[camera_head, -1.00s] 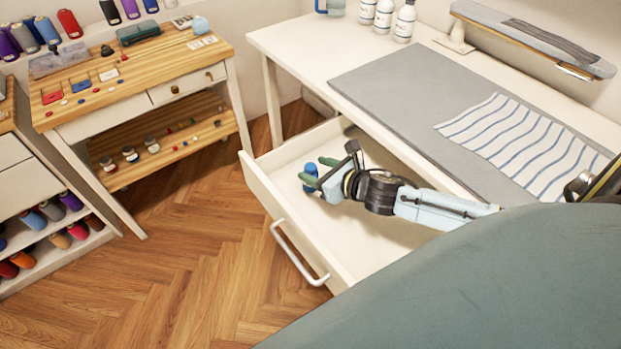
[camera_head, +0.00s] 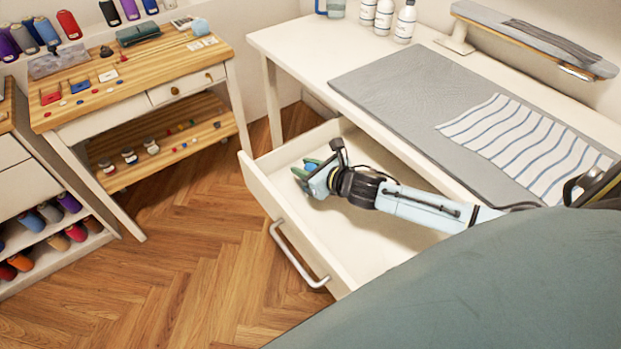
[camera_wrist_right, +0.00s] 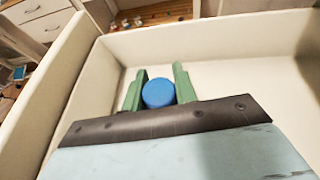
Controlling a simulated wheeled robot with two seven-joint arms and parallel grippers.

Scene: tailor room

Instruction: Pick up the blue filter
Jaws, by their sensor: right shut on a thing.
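The blue filter (camera_wrist_right: 158,93) shows as a round blue piece between the two green fingers of my right gripper (camera_wrist_right: 159,88) in the right wrist view. The fingers are shut on it from both sides. In the head view my right gripper (camera_head: 303,174) is inside the open white drawer (camera_head: 256,183), near its left end. The filter is mostly hidden there behind the gripper. I cannot tell whether it touches the drawer floor. My left gripper is not in view.
The drawer's walls stand around my right gripper, and its handle (camera_head: 297,258) faces the floor. The white table (camera_head: 285,45) above bears a grey mat (camera_head: 400,90), striped cloth (camera_head: 525,145) and bottles (camera_head: 404,22). A wooden workbench (camera_head: 190,60) stands at left.

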